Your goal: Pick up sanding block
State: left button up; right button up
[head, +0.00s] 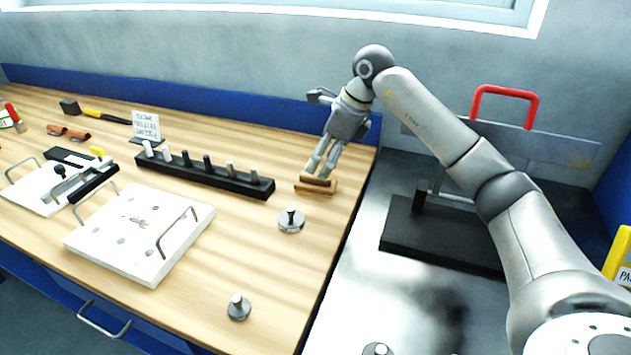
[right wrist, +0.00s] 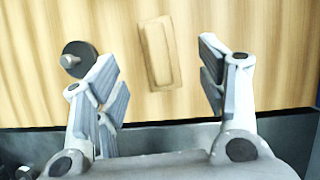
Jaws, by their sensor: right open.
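The sanding block (head: 316,187) is a small tan wooden block lying on the wooden bench near its right edge, towards the back. In the right wrist view the block (right wrist: 160,52) shows as a rounded rectangle with a raised inner part, lying between the lines of the two fingers. My right gripper (head: 320,170) is open, pointing down at the block from above and behind. Its fingertips overlap the block's upper edge in the head view; I cannot tell whether they touch it. My left gripper is not in view.
A black rack (head: 205,174) with several pegs stands left of the block. A round metal disc with a knob (head: 291,220) lies in front of it. A white plate with handles (head: 140,232) is further left. A grey surface with a black-based stand (head: 440,240) is on the right.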

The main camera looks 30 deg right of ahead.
aim_at(316, 174)
jog(key=p+x, duration=0.1)
jog(key=x, duration=0.5)
jog(key=shift+s, duration=0.15)
jog(key=shift+c, duration=1)
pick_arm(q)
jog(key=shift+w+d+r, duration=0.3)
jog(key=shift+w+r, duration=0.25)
pick_arm(e)
jog(key=c, duration=1)
